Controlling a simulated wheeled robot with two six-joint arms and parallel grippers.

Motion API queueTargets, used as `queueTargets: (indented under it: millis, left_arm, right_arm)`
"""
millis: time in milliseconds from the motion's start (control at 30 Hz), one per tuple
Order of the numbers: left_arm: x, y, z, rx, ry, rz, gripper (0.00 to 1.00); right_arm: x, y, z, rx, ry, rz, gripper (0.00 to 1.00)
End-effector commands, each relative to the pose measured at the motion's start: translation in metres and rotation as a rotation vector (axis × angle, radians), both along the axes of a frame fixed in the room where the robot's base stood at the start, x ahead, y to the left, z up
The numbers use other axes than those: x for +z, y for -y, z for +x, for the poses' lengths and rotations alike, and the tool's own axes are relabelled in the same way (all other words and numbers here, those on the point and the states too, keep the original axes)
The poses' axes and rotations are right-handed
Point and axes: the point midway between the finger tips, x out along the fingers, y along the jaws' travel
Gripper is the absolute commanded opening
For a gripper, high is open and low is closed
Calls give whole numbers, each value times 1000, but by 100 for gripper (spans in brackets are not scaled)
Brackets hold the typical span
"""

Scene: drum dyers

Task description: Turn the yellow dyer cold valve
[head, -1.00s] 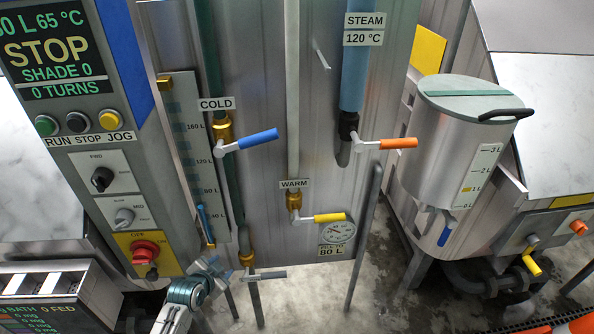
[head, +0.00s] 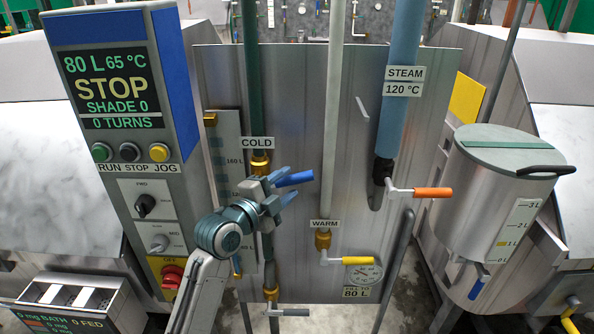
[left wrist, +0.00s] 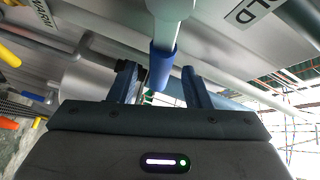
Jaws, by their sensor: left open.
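The cold valve's blue lever handle (head: 294,179) sticks out to the right below the COLD label (head: 257,143), on a brass fitting (head: 260,163) of the dark green pipe. My left gripper (head: 288,186) is at this handle, with its fingers open around it. In the left wrist view the blue handle (left wrist: 161,66) lies between the two blue fingers of my left gripper (left wrist: 160,82), with a gap to each side. My left gripper hides the handle's inner end in the head view. My right gripper is not in view.
The warm valve with a yellow handle (head: 357,261) is lower right, and the steam valve with an orange handle (head: 432,192) is farther right. The control panel (head: 122,118) stands close on the left. A lidded metal can (head: 492,200) stands at the right.

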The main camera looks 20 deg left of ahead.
Motion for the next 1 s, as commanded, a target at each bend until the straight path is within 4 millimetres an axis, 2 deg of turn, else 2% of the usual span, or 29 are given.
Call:
queueTargets:
  millis: [33, 100, 300, 667, 800, 900, 1000]
  left_arm:
    - [4, 3, 10, 0, -2, -5, 44]
    - [4, 8, 21, 0, -2, -5, 44]
    - [1, 14, 41, 0, -1, -2, 44]
    - [-1, 16, 46, 1, 0, 0, 44]
    - [-1, 16, 45, 1, -1, 0, 17]
    - [-1, 16, 45, 1, -1, 0, 0]
    - [-1, 16, 45, 1, -1, 0, 0]
  right_arm:
    - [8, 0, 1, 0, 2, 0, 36]
    - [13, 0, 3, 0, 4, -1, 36]
    - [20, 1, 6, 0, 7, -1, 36]
    - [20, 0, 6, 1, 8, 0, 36]
    - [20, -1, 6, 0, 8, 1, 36]
    - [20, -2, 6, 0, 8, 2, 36]
    - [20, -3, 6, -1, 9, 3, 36]
